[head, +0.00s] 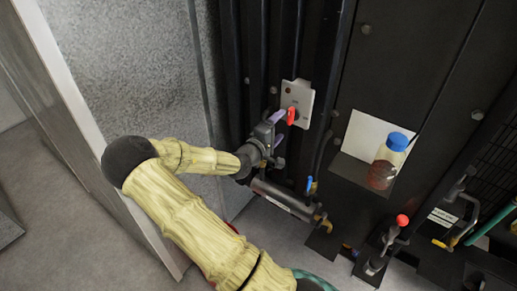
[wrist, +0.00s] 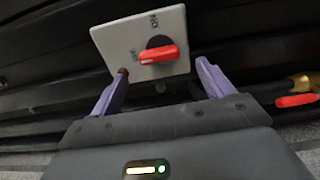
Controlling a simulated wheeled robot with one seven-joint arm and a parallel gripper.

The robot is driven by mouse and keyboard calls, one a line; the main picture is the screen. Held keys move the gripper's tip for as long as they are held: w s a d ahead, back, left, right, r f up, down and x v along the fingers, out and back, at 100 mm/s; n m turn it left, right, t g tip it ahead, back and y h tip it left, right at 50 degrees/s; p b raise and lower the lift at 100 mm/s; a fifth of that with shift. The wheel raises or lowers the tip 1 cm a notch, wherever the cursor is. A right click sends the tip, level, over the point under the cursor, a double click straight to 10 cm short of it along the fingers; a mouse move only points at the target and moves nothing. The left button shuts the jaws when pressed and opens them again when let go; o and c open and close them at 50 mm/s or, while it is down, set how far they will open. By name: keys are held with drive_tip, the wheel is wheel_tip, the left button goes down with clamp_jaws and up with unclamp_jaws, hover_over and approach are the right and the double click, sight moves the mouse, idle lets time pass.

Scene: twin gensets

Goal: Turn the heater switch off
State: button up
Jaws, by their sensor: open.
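The heater switch is a red knob (head: 292,115) on a light grey plate (head: 302,97) among dark vertical parts. In the wrist view the red knob (wrist: 160,54) lies roughly level across the plate (wrist: 120,38). Lettering reads like ON at the upper right and OFF at the left, partly hard to read. My gripper (head: 279,127) is close to the plate. In the wrist view my gripper (wrist: 162,72) is open, its two purple fingers on either side of the knob and a little below it. I see no clear contact, and nothing is held.
A dark cylinder (head: 285,198) with a blue handle (head: 310,184) is below the switch. A blue-capped bottle (head: 390,160) and a red-topped lever (head: 402,220) are to the right. A red handle (wrist: 296,100) shows at the wrist view's right. A grey textured panel (head: 125,70) borders the left.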

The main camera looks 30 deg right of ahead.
drive_tip(key=b+v, duration=0.2)
drive_tip(key=v, duration=0.9)
drive_tip(key=shift+a, duration=0.3)
drive_tip(key=s+a+f+m+g+y, duration=0.35)
drive_tip(key=a+f+y, duration=0.45)
drive_tip(key=f+y, duration=0.35)
drive_tip(key=s+a+r+m+y, duration=0.1)
drive_tip(key=s+a+r+y, duration=0.4)
drive_tip(key=s+a+r, duration=0.3)
drive_tip(key=shift+s+a+r+g, duration=0.25)
drive_tip(key=shift+s+a+g, duration=0.3)
drive_tip(key=shift+s, duration=0.55)
drive_tip(key=shift+c, duration=0.4)
